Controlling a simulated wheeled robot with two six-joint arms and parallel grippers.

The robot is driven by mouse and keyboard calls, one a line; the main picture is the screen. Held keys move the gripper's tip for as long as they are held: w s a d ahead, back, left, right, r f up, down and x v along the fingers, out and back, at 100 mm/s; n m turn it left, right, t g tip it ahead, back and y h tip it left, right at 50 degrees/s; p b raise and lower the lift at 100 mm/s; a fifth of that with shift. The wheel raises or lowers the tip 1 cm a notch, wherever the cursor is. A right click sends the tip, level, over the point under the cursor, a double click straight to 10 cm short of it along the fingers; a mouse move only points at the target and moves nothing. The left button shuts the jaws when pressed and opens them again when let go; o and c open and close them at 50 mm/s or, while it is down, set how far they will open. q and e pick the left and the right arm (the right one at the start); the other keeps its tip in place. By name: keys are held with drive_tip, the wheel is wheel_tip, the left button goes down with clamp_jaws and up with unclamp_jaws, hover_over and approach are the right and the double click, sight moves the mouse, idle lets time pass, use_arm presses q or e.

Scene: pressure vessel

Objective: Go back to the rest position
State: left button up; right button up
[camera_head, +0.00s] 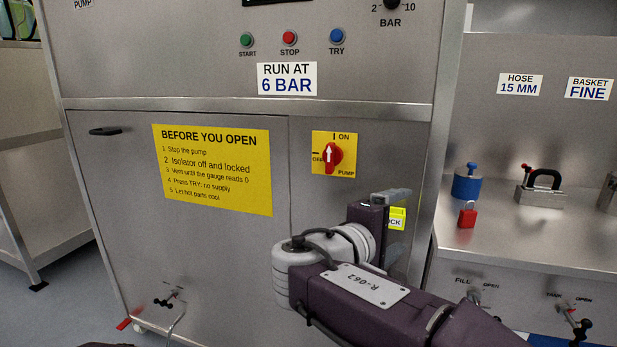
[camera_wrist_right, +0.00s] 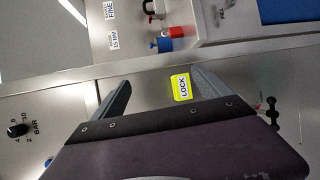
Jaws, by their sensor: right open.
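My right gripper (camera_head: 388,196) is in front of the cabinet's right side, below and to the right of the red isolator switch (camera_head: 331,155). In the right wrist view the two fingers of my right gripper (camera_wrist_right: 160,84) stand wide apart with nothing between them. Behind the fingers, a yellow LOCK label (camera_wrist_right: 182,87) shows on the metal; it is partly hidden by the gripper in the head view (camera_head: 397,219). The switch arrow points up, toward ON. My left gripper is out of view.
The steel cabinet (camera_head: 200,250) fills the middle, with a yellow instruction sign (camera_head: 213,168) on its door. On the bench (camera_head: 520,245) at right are a red padlock (camera_head: 467,215), a blue cylinder (camera_head: 467,187) and a black-handled block (camera_head: 541,194). Valve handles stick out below.

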drive_tip(key=s+d+f+m+g+y, duration=0.1)
drive_tip(key=s+d+f+g, duration=0.25)
drive_tip(key=f, duration=0.45)
drive_tip(key=s+d+f+m+g+y, duration=0.1)
drive_tip(key=s+d+f+g, duration=0.2)
drive_tip(key=d+f, duration=0.35)
drive_tip(key=s+d+f+m+g+y, duration=0.1)
drive_tip(key=s+d+f+g, duration=0.2)
drive_tip(key=f, duration=0.6)
drive_tip(key=s+a+f+m+g+y, duration=0.2)
drive_tip(key=s+f+m+g+y, duration=0.15)
drive_tip(key=s+f, duration=0.45)
drive_tip(key=s+a+f+m+t+y, duration=0.2)
drive_tip(key=a+f+m+y, duration=0.25)
drive_tip(key=a+f, duration=0.4)
wheel_tip(320, 180, up, 33)
drive_tip(key=w+p, duration=0.2)
drive_tip(key=p, duration=2.9)
drive_tip(key=shift+a+f+n+t+y, duration=0.2)
drive_tip(key=shift+a+n+t+y, duration=0.1)
drive_tip(key=shift+a+y, duration=0.1)
